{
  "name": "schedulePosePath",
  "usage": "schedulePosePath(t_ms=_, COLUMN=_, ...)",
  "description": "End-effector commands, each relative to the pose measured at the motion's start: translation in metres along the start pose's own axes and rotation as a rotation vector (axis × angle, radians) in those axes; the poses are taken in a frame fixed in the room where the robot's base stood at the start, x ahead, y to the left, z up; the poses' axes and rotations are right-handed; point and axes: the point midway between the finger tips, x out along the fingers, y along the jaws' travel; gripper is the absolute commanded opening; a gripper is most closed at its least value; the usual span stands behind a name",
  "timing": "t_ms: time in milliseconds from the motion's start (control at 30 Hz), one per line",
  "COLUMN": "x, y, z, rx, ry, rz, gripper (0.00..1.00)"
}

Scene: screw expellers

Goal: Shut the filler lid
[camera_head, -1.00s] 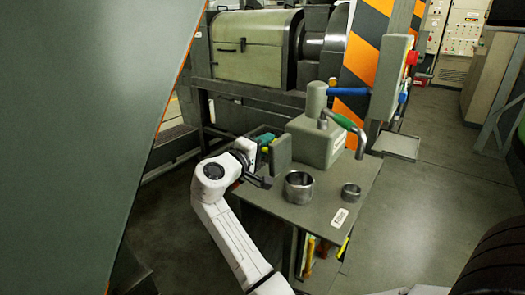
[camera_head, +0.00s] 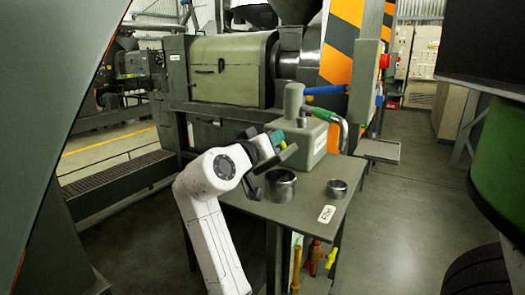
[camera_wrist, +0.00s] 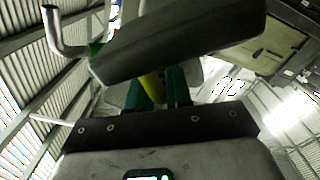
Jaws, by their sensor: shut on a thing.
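The filler (camera_head: 312,140) is a grey-green box on a small metal table, with an upright cylinder, a blue lever and a green-handled bent pipe on top. The filler lid (camera_head: 275,160), a thick grey-green slab, is at the box's left side and tilted. It fills the upper part of the wrist view (camera_wrist: 180,40) as a dark slab. The lid hides the fingertips and the exact contact.
A white label (camera_head: 327,214) lies at the front. A striped post (camera_head: 340,55) and a green-cased machine (camera_head: 228,70) stand behind. Floor at the right is clear.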

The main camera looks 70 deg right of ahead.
Motion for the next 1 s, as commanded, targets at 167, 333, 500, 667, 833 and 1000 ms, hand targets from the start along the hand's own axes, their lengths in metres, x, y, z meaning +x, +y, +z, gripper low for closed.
schedulePosePath(t_ms=167, x=-0.001, y=0.002, z=0.022, rx=0.164, ry=-0.010, rz=-0.011, gripper=0.00)
schedulePosePath(t_ms=333, x=-0.001, y=0.009, z=0.032, rx=0.321, ry=-0.010, rz=-0.013, gripper=0.00)
schedulePosePath(t_ms=500, x=-0.001, y=0.015, z=0.041, rx=0.457, ry=-0.010, rz=-0.012, gripper=0.00)
schedulePosePath(t_ms=667, x=-0.001, y=0.018, z=0.048, rx=0.559, ry=-0.009, rz=-0.013, gripper=0.00)
schedulePosePath(t_ms=833, x=-0.001, y=0.020, z=0.052, rx=0.633, ry=-0.007, rz=-0.014, gripper=0.00)
schedulePosePath(t_ms=1000, x=-0.001, y=0.022, z=0.053, rx=0.673, ry=-0.006, rz=-0.015, gripper=0.00)
